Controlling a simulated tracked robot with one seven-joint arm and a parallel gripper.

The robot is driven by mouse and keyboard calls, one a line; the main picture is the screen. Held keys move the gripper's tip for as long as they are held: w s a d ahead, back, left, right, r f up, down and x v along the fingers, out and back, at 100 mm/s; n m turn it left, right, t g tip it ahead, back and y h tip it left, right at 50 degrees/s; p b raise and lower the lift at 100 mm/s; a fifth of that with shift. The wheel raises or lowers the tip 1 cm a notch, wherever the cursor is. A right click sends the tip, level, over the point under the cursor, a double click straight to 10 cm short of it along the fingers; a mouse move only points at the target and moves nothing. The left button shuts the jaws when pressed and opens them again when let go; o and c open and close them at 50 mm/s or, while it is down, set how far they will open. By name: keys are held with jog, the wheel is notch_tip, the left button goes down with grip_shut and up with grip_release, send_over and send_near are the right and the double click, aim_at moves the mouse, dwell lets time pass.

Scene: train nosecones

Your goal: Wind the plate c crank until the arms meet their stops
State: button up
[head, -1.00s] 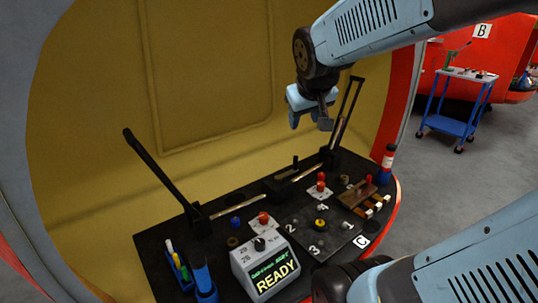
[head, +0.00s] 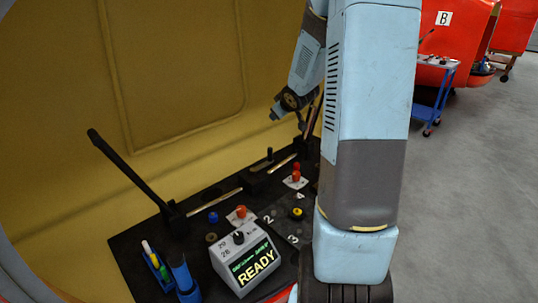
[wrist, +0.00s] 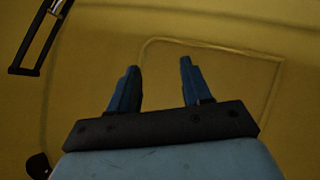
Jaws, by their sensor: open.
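The plate is a black panel (head: 140,253) at the foot of the yellow shell; its C label is hidden behind my arm in the head view. A low black box with a small upright crank handle (head: 269,154) stands at the panel's back, with pale rods running to both sides. The left black arm (head: 130,170) leans up and left from its pivot. The right arm is mostly behind my arm; a black frame (wrist: 38,48) in the wrist view looks like it. My gripper (wrist: 160,63) is open and empty, apart from the crank, facing the yellow wall.
A grey box reading READY (head: 255,262), with a dial, stands at the panel's front. A blue pen holder (head: 158,268) is left of it. Red-knobbed parts (head: 240,212) and a yellow knob (head: 297,212) sit on the panel. A blue cart (head: 433,90) stands behind right, with clear floor before it.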

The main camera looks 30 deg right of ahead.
jog(key=w+d+f+n+t+y, duration=0.1)
jog(key=w+d+f+y, duration=0.2)
jog(key=f, duration=0.6)
jog(key=t+y, duration=0.5)
jog(key=y, duration=0.2)
send_near(270, 153)
jog(key=x, duration=0.7)
jog(key=d+f+x, duration=0.1)
jog(key=x, duration=0.2)
jog(key=shift+w+a, duration=0.2)
jog(key=shift+w, duration=0.4)
grip_shut()
